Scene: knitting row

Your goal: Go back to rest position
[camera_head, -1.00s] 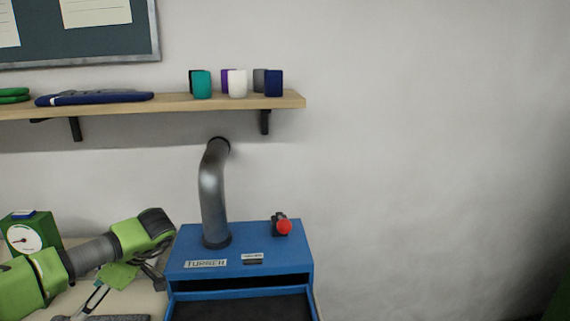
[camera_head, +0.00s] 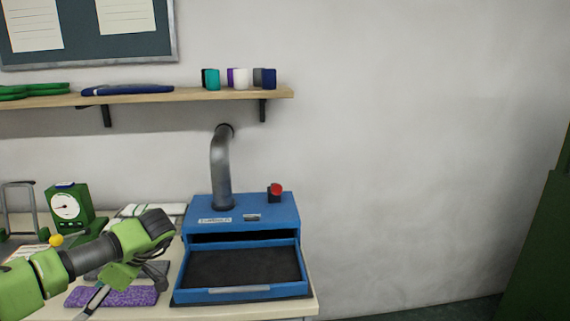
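My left arm comes in from the lower left, and its green wrist shows over the left part of the table (camera_head: 307,305). My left gripper (camera_head: 150,274) is dark and partly hidden behind the wrist, so I cannot tell whether it is open or shut. It is to the left of the blue machine (camera_head: 262,215), apart from it. A purple speckled piece (camera_head: 130,297) lies on the table just below this arm. My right gripper is out of view.
The blue machine's front drawer (camera_head: 243,290) is pulled open. A green dial gauge (camera_head: 68,208) stands at the left. A wooden shelf (camera_head: 180,98) carries several coloured rolls and a dark blue item (camera_head: 128,89). A green cabinet (camera_head: 540,250) stands at far right, with clear floor before it.

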